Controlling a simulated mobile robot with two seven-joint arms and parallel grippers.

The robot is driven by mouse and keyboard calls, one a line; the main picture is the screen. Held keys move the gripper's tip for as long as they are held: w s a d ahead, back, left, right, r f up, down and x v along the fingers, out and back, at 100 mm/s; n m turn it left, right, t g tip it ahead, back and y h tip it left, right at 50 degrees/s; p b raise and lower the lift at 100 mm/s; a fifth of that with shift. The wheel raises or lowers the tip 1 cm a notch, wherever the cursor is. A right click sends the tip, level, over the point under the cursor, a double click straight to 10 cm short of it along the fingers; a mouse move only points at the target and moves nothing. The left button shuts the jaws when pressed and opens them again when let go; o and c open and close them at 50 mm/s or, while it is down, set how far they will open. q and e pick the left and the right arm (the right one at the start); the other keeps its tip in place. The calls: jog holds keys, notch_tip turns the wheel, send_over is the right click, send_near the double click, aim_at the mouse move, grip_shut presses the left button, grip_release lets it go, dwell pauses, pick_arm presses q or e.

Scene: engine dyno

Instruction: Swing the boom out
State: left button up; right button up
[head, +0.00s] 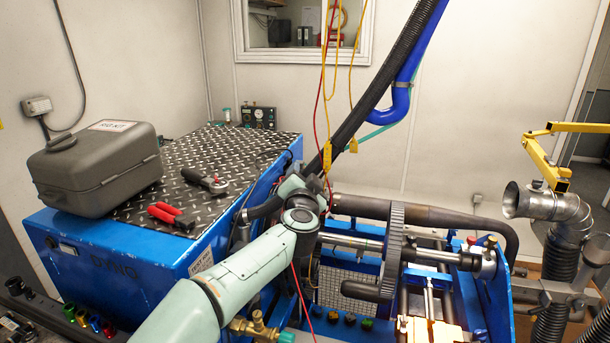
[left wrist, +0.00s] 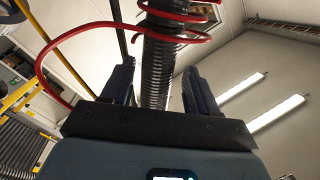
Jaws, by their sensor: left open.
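My left arm reaches in from the bottom of the head view, and its gripper (head: 318,182) is at the lower end of the thick black ribbed hose (head: 375,85). In the left wrist view my left gripper (left wrist: 157,80) is open, with the ribbed hose (left wrist: 158,50) running up between its two dark fingers. I cannot tell whether the fingers touch the hose. A yellow jointed arm (head: 540,150), possibly the boom, stands at the right above a metal exhaust funnel (head: 540,204). The upper end of the hose is out of view. My right gripper is not in view.
A blue cabinet (head: 110,258) carries a grey case (head: 97,165), a ratchet (head: 205,181) and red-handled pliers (head: 172,214). A blue hose (head: 408,75), yellow cables (head: 327,100) and a red line hang near my gripper. A red coil (left wrist: 180,12) loops around the ribbed hose.

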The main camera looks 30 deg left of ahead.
pick_arm(q)
jog(key=shift+w+a, duration=0.15)
jog(key=shift+w, duration=0.2)
grip_shut()
jog(key=shift+s, duration=0.1)
jog(key=shift+s, duration=0.1)
